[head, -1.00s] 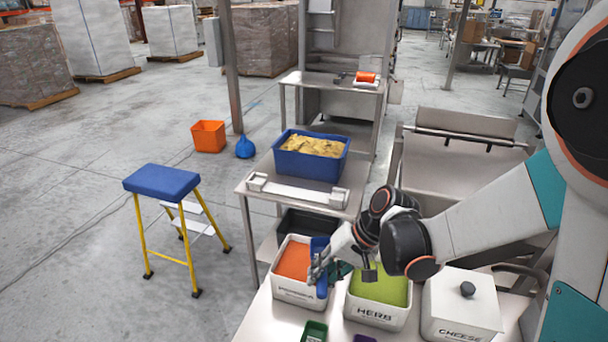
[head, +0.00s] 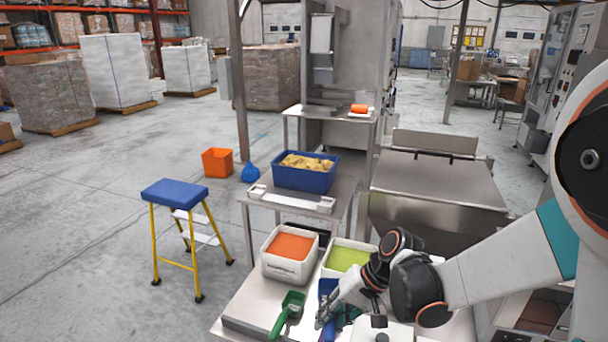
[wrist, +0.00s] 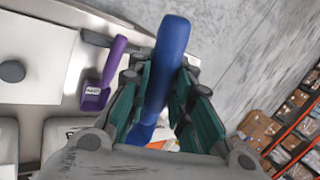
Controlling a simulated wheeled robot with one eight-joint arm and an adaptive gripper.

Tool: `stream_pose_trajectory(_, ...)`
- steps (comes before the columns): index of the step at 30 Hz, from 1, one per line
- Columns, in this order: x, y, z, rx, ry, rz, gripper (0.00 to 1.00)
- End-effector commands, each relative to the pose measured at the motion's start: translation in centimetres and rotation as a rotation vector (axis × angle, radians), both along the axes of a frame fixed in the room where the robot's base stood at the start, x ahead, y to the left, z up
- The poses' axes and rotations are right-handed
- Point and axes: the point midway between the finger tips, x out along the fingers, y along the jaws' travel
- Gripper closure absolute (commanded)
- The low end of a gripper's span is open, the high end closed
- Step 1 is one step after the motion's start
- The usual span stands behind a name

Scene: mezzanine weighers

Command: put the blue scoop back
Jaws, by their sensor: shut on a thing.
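My gripper (head: 326,318) is shut on the blue scoop (head: 328,288). In the wrist view the scoop's blue handle (wrist: 170,50) stands up between the two green-padded fingers of my gripper (wrist: 160,95); its lower end is partly hidden by the gripper. In the head view the scoop is in front of the bins, near the front corner of the orange-powder bin (head: 285,270) and the green herb bin (head: 333,271). I cannot tell how high it is above the counter.
A green scoop (head: 288,312) lies on the counter (head: 245,300) left of my gripper. A purple scoop (wrist: 98,92) shows in the wrist view. A white knobbed lid (head: 385,334) is at the front. Behind stands a blue tub (head: 300,180) of yellow contents; a blue-topped step stool (head: 174,192) is left.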

Motion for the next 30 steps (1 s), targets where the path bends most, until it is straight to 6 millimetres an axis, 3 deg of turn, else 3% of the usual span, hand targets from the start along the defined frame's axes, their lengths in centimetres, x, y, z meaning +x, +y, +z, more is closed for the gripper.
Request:
stream_pose_trajectory(11, 2.4, -5.1, -3.7, -0.006, 0.000, 0.022, 1.00)
stream_pose_trajectory(22, 4.3, -12.5, -9.0, -0.003, 0.000, 0.062, 1.00)
stream_pose_trajectory(30, 4.5, -14.2, -10.1, 0.000, 0.000, 0.075, 1.00)
